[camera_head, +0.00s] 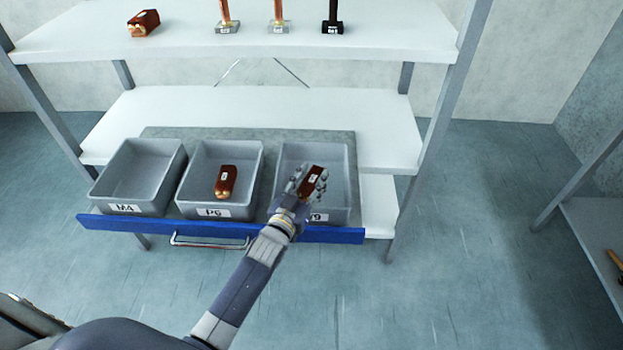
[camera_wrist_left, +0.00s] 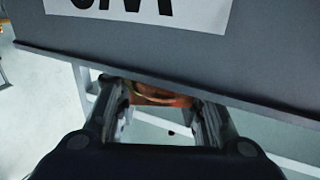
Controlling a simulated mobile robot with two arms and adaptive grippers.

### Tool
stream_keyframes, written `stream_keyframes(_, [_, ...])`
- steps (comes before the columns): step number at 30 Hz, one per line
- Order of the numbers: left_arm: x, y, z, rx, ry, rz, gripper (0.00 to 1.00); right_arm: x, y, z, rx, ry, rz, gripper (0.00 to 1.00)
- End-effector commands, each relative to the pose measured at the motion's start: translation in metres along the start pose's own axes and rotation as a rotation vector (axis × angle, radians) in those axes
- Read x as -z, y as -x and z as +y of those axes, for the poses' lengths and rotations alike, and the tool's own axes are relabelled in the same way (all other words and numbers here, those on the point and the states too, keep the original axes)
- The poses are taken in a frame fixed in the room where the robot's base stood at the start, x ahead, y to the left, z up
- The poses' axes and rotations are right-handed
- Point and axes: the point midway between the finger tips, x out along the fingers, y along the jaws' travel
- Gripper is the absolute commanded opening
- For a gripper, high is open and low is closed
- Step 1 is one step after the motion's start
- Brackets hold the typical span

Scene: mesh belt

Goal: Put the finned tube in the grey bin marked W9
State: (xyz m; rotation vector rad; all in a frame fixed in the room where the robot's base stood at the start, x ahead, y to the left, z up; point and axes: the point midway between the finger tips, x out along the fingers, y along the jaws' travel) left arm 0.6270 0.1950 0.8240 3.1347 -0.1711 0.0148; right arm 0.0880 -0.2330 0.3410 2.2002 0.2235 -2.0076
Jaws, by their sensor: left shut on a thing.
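The finned tube (camera_head: 312,180) is a red-brown piece with a small white label. My left gripper (camera_head: 309,186) is shut on it, over the right-hand grey bin (camera_head: 346,165) in the head view. That bin's label is partly covered by my arm and only the 9 reads clearly. I cannot tell whether the tube touches the bin floor. In the left wrist view, a coppery part of the tube (camera_wrist_left: 160,95) shows between the fingers, partly hidden by a grey wall with a white label (camera_wrist_left: 150,10). My right gripper is not in view.
Grey bins marked M4 (camera_head: 108,180) and P6 (camera_head: 191,190) stand to the left; P6 holds a similar red-brown piece (camera_head: 226,181). A blue drawer front (camera_head: 120,224) runs below. The upper shelf (camera_head: 180,42) holds another brown piece and several upright parts.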

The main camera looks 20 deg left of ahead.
Motion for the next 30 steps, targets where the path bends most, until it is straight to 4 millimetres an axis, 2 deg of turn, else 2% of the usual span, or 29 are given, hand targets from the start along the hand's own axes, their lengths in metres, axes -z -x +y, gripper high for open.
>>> stream_keyframes(8, [-0.003, 0.000, 0.000, 0.000, 0.000, 0.004, 0.01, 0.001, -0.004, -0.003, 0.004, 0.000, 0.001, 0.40])
stream_keyframes(9, [-0.005, 0.000, 0.000, 0.000, 0.000, 0.000, 0.38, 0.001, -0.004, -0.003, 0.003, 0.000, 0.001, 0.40])
stream_keyframes(12, [-0.004, 0.000, 0.000, 0.000, 0.000, 0.000, 0.56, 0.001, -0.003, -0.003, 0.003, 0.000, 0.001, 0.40])
stream_keyframes(21, [-0.004, 0.000, 0.000, 0.000, 0.000, 0.000, 0.56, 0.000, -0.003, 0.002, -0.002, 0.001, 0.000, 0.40])
stream_keyframes(25, [0.003, 0.001, 0.000, 0.000, 0.000, 0.000, 0.56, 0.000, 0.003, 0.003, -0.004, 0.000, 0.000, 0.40])
stream_keyframes(30, [-0.002, 0.028, 0.000, 0.000, 0.000, -0.003, 0.56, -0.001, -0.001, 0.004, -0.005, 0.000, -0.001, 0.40])
